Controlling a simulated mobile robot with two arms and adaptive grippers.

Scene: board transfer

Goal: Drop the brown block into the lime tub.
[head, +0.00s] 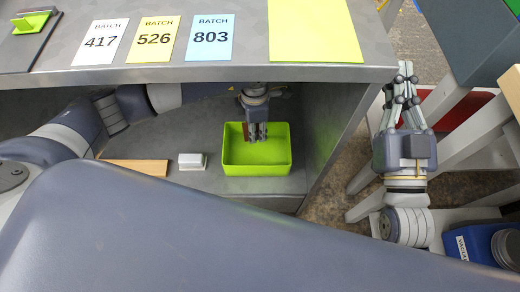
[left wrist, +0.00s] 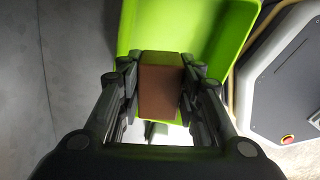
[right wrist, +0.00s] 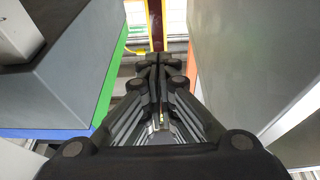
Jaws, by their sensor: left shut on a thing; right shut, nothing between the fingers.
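The lime tub (head: 257,171) stands on the lower shelf under the counter, and it also shows in the left wrist view (left wrist: 222,38). My left gripper (head: 256,134) reaches down at the tub. In the left wrist view its fingers (left wrist: 160,88) are shut on the brown block (left wrist: 160,85), with the tub behind the block. In the head view only a small part of the block shows beside the fingers. How high the block is over the tub floor I cannot tell. My right gripper (head: 405,72) is shut and empty, right of the counter; its fingers meet in the right wrist view (right wrist: 160,62).
A wooden board (head: 136,167) and a small white block (head: 192,161) lie left of the tub on the shelf. The counter top (head: 240,72) overhangs it, with several batch cards and a yellow sheet (head: 314,30). A shelf side wall stands close right of the tub.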

